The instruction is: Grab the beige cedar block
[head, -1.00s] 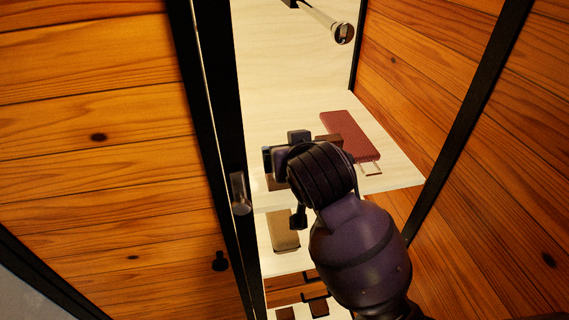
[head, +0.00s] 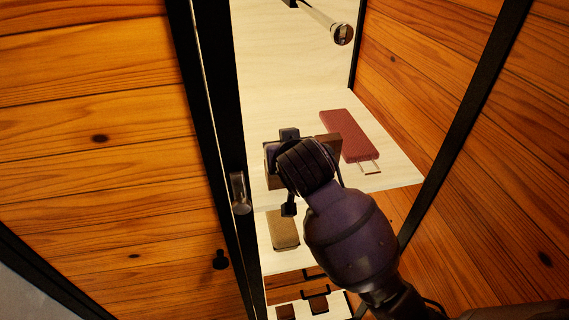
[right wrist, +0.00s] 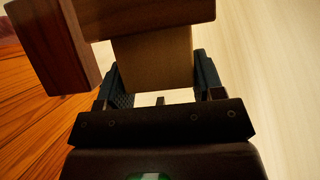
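A beige block (right wrist: 155,62) shows in the right wrist view, between the two fingers of my right gripper (right wrist: 160,85). The fingers are spread wide, one on each side of its near end, and do not look closed on it. A dark brown wooden block (right wrist: 130,15) lies across its far end; it also shows in the head view (head: 329,146). In the head view my right gripper (head: 282,150) is at the left part of the upper shelf, and my wrist hides much of the blocks. My left gripper is out of view.
The pale shelf (head: 392,165) also holds a dark red flat object (head: 346,135) to the right. A tan block-like object (head: 284,229) sits on a lower shelf. A black cabinet post (head: 218,130) stands close on the left, with wooden panels on both sides.

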